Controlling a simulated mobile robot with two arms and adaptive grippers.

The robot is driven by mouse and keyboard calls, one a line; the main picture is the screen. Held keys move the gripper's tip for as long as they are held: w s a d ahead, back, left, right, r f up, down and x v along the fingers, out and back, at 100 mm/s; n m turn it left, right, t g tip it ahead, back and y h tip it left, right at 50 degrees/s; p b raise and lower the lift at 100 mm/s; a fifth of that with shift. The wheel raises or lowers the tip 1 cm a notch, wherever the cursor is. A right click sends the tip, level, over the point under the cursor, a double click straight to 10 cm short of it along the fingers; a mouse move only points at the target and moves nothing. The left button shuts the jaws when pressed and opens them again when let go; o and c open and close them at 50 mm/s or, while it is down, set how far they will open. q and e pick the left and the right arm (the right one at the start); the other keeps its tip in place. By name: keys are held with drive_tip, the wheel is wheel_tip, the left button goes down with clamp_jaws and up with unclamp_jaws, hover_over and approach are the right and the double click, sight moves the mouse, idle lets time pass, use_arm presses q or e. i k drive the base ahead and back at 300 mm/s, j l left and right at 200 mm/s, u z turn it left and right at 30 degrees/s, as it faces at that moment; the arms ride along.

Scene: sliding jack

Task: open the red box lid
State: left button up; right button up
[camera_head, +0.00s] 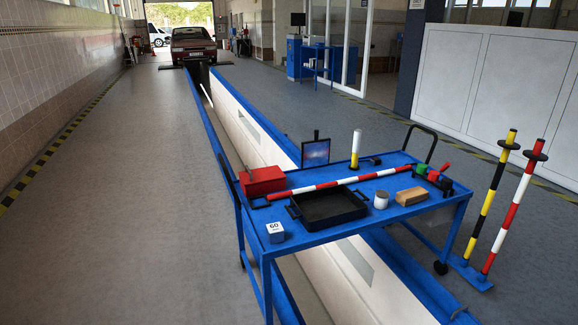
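The red box (262,181) stands at the left end of the blue cart's top. Its lid looks closed, and its latch or handle is too small to make out. A red and white striped bar (338,182) lies across the cart top just right of it. Neither of my grippers shows in the head view.
The blue cart (345,234) carries a black tray (328,208), a white jar (381,199), a wooden block (411,196) and a white-blue cube (275,232). Striped posts (488,205) stand at the right. A blue-edged pit runs behind and under the cart. The floor at left is clear.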

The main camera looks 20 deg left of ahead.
sight(248, 177)
drive_tip(key=i+j+u, duration=0.1)
drive_tip(key=j+u, duration=0.15)
drive_tip(key=u, duration=0.2)
drive_tip(key=i+j+u, duration=0.15)
drive_tip(key=u, duration=0.25)
